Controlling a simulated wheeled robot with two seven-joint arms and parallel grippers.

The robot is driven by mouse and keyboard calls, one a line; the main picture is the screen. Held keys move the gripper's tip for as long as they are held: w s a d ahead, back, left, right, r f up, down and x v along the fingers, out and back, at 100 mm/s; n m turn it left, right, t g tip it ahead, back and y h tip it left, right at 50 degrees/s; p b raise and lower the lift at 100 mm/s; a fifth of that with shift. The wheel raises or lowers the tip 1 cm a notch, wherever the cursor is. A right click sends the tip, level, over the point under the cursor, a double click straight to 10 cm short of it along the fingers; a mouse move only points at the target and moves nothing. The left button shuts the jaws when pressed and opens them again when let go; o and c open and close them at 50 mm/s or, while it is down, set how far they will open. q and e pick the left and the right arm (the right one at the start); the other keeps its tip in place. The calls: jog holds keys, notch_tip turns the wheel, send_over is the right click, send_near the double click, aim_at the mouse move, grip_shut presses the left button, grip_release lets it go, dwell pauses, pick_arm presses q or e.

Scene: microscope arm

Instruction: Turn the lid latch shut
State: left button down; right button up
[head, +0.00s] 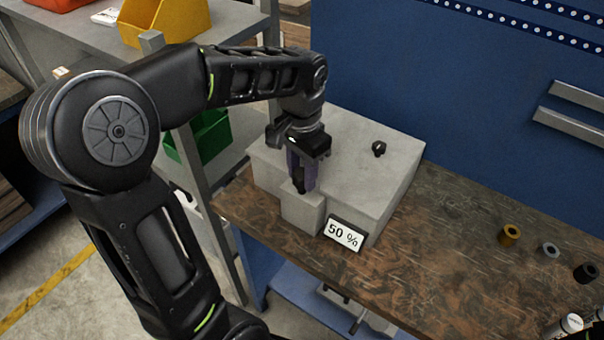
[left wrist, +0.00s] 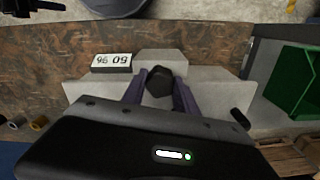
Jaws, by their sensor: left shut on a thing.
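A pale grey box (head: 345,165) with a smaller front block (head: 301,214) stands on the brown worktop. My left gripper (head: 301,186) points down over the front block. Its purple fingers are shut on a black knob (left wrist: 159,82), one finger on each side in the left wrist view. The knob partly shows between the fingers in the head view. A second small black knob (head: 378,148) stands on the box top, apart from the gripper. I cannot tell from its look which one is the lid latch. A small display (head: 344,234) at the box front reads 50 %.
Small ring-shaped parts, gold (head: 510,235), grey (head: 549,250) and black (head: 585,273), lie on the right of the worktop (head: 450,220). A blue panel (head: 450,80) rises behind. A green bin (head: 205,135) is on the left shelf.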

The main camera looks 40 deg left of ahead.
pick_arm(q)
jog(key=n+b, duration=0.1)
jog(key=n, duration=0.5)
jog(key=shift+n, duration=0.3)
jog(key=n+b, duration=0.1)
jog(key=n, duration=0.4)
dwell(0.4)
jog(key=c, duration=0.9)
grip_release()
jog(key=shift+c, duration=0.2)
jog(key=shift+r, duration=0.1)
